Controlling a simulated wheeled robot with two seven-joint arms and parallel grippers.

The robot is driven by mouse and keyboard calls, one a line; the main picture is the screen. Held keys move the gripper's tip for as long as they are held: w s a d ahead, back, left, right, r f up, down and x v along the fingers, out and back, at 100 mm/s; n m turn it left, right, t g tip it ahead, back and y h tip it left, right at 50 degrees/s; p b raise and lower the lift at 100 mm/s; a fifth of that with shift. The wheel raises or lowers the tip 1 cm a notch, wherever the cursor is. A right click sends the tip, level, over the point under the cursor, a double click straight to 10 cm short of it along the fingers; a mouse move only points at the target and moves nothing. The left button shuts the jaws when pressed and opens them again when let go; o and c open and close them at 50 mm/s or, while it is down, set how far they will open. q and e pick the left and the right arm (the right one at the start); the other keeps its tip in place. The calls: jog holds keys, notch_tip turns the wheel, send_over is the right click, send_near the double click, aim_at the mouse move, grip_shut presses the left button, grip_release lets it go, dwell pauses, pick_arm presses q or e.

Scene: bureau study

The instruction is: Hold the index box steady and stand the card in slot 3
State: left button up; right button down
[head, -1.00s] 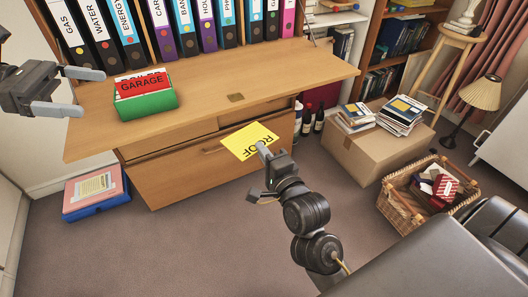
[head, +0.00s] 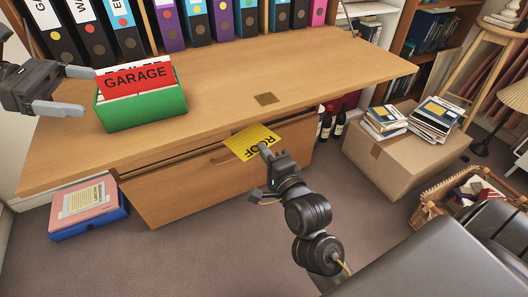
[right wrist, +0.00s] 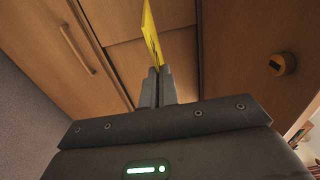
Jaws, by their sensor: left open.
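The green index box (head: 142,108) stands on the desk at the left in the head view. A red card marked GARAGE stands in it, with white cards around it; another card's lettering is partly hidden behind. The yellow card (head: 252,141), marked ROOF and upside down in the head view, is held by my right gripper (head: 264,148) in front of the desk's front edge. In the right wrist view the card (right wrist: 152,35) rises edge-on from the closed fingers (right wrist: 156,88). The box's slots are hidden.
A cardboard box (head: 395,165) with books and a wicker basket (head: 430,198) are on the floor at right. A blue box file (head: 88,210) lies at lower left.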

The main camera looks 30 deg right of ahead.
aim_at(137, 99)
pick_arm(q)
jog(key=shift+w+f, duration=0.2)
jog(key=shift+f, duration=0.05)
jog(key=shift+s+d+f+b, duration=0.25)
jog(key=shift+d+b, duration=0.2)
jog(key=b+x, duration=0.4)
jog(key=x, duration=0.3)
jog(key=shift+s+d+f, duration=0.1)
jog(key=shift+s+d, duration=0.05)
jog(key=shift+d, duration=0.2)
jog(key=shift+s+d+f, duration=0.1)
jog(key=shift+s+d, duration=0.05)
jog(key=shift+d, duration=0.4)
grip_shut()
jog(key=c, duration=0.6)
grip_release()
